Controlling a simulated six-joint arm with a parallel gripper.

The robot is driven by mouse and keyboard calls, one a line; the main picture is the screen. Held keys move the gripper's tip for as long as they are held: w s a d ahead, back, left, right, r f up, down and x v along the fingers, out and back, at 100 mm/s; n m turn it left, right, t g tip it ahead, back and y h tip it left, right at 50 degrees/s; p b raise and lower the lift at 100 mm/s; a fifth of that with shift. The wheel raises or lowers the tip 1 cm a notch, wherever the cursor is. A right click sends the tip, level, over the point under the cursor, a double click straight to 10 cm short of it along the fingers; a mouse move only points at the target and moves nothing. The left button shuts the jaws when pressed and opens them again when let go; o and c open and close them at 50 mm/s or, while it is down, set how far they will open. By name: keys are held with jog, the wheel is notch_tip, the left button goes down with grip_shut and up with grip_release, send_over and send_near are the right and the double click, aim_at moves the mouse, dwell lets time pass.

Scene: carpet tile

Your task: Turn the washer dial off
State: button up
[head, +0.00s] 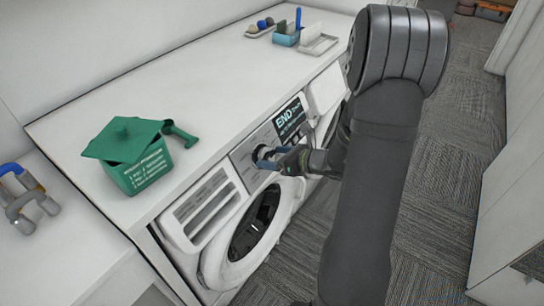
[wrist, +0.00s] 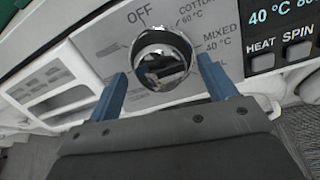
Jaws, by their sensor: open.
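The washer dial (wrist: 162,58) is a shiny round chrome knob on the washer's light grey panel. Labels around it read OFF at the upper left, and COTTON 60 °C and MIXED 40 to the right. My gripper (wrist: 165,88) is open, with one blue finger at the lower left of the dial and the other at its lower right. I cannot tell whether either finger touches it. In the head view my gripper (head: 268,158) is at the washer panel, and the dial (head: 259,153) is partly hidden behind it. The dial's pointer setting is not clear.
The detergent drawer (head: 203,207) is left of the dial, and the round door (head: 255,223) is below. On the white countertop (head: 215,85) stand a green box (head: 140,165) with a tilted lid and a blue holder (head: 287,36).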

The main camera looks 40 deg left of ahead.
jog(key=shift+a+f, duration=0.2)
jog(key=shift+a, duration=0.25)
jog(key=c, duration=1)
